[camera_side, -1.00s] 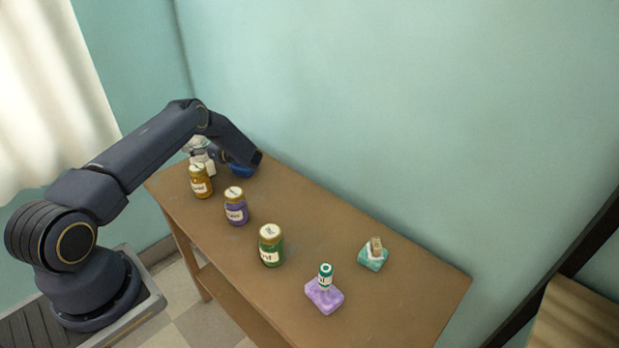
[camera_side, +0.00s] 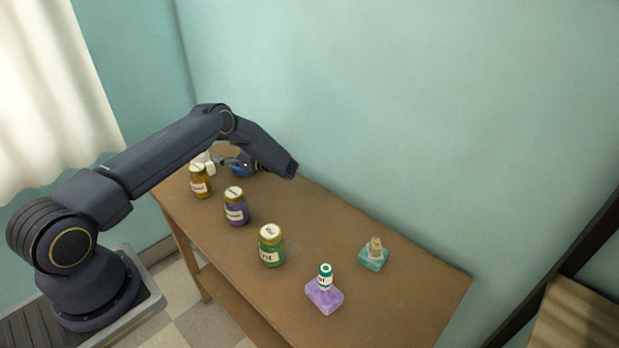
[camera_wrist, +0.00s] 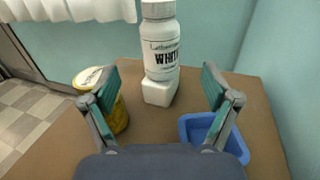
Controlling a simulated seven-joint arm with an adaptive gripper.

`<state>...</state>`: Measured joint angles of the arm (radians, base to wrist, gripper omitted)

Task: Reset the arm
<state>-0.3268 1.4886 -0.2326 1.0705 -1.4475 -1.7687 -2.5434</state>
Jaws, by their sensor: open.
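My gripper (camera_wrist: 160,88) is open and empty, its two fingers spread wide in the wrist view. A white bottle (camera_wrist: 161,48) with a printed label stands upright on a white block (camera_wrist: 160,90), ahead of and between the fingers, apparently not touched. In the side view my gripper (camera_side: 226,161) is at the far left end of the table, beneath my bent arm. The white block (camera_side: 210,167) partly shows there; the bottle is mostly hidden behind my arm.
A blue bin (camera_wrist: 240,147) lies by the right finger. A yellow jar (camera_side: 200,181), purple jar (camera_side: 236,207) and green jar (camera_side: 271,246) line the table's front. A small bottle (camera_side: 325,276) sits on a purple block (camera_side: 324,297); a beige item (camera_side: 376,247) sits on a teal block (camera_side: 373,260).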

